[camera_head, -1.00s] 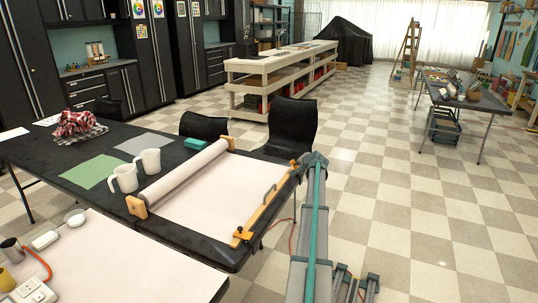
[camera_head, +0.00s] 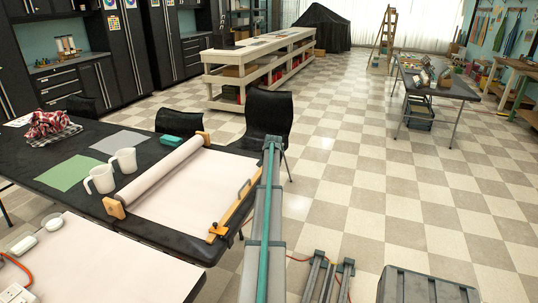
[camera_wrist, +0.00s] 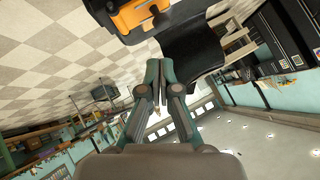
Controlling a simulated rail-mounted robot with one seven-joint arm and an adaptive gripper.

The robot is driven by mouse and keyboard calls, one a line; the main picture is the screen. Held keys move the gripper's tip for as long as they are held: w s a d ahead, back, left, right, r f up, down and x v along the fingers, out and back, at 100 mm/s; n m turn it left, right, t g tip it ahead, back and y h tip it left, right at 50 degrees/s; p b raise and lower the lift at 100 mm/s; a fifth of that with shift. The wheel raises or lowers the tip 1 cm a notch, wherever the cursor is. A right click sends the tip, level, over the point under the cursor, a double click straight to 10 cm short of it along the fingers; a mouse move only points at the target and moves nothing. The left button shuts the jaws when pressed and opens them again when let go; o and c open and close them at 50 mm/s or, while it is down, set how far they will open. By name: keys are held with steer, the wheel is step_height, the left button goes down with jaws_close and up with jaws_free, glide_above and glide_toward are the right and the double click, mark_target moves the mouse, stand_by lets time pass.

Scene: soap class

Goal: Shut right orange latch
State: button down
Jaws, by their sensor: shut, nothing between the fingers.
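A roller frame with a pale sheet (camera_head: 185,190) lies on the black table. An orange bar runs along its right side, with an orange latch (camera_head: 217,231) at the near end. My gripper (camera_head: 272,143) is at that far right corner, seen small. In the wrist view an orange end piece with a dark fitting (camera_wrist: 135,14) is at the top, partly cut off. My gripper (camera_wrist: 155,65) is shut and empty just below it in the picture, apart from it. Whether that latch is open I cannot tell.
The black table (camera_head: 150,228) holds two white mugs (camera_head: 112,172), a green sheet (camera_head: 63,171) and a teal box (camera_head: 181,141). A black chair (camera_head: 268,115) stands close behind the gripper; it also shows in the wrist view (camera_wrist: 190,50). Checkered floor is open to the right.

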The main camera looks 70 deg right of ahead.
steer(key=shift+r, duration=0.35)
steer(key=a+r, duration=0.7)
steer(key=r, duration=0.4)
steer(key=shift+w, duration=0.4)
steer(key=shift+w, duration=0.1)
